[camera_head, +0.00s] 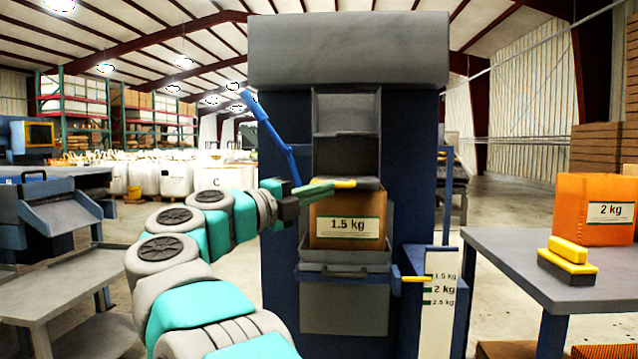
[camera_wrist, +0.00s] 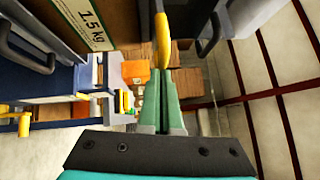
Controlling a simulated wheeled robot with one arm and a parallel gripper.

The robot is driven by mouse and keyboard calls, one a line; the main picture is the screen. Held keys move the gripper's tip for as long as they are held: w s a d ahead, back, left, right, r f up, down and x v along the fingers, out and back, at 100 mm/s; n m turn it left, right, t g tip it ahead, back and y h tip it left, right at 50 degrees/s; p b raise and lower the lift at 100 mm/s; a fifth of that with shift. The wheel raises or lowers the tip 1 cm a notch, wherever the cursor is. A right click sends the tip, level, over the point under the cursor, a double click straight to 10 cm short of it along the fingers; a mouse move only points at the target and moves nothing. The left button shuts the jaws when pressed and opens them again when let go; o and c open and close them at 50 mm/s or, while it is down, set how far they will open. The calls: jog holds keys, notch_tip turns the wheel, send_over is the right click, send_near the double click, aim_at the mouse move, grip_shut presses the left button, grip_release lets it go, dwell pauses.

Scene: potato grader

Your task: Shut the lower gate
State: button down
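The grader (camera_head: 405,150) stands in the middle of the head view, with a shaft of stacked openings in its front. At the foot of this shaft a flat grey plate, seemingly the lower gate (camera_head: 362,185), juts out level with a yellow handle (camera_head: 345,183) at its front left. My gripper (camera_head: 331,186) reaches in from the left, its green fingers close together at this handle. In the wrist view the yellow handle (camera_wrist: 162,38) extends from between the fingertips (camera_wrist: 161,72). How far the gate stands open is hard to tell.
A box marked 1.5 kg (camera_head: 347,223) sits directly below the plate in a grey holder (camera_head: 345,268). A blue lever (camera_head: 268,122) rises on the left. A weight scale (camera_head: 438,300) with a yellow pointer (camera_head: 414,279) stands right. A table (camera_head: 500,250) holds an orange 2 kg crate (camera_head: 588,212).

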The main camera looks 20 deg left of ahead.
jog(key=shift+w+a+r+p, duration=0.1)
jog(key=shift+w+a+p, duration=0.1)
jog(key=shift+w+p, duration=0.5)
jog(key=shift+w+a+f+p, duration=0.1)
jog(key=shift+w+a+p, duration=0.2)
jog(key=shift+w, duration=0.7)
jog(key=shift+w+a+r+p, duration=0.1)
jog(key=shift+w+p, duration=0.5)
jog(key=shift+w, duration=0.25)
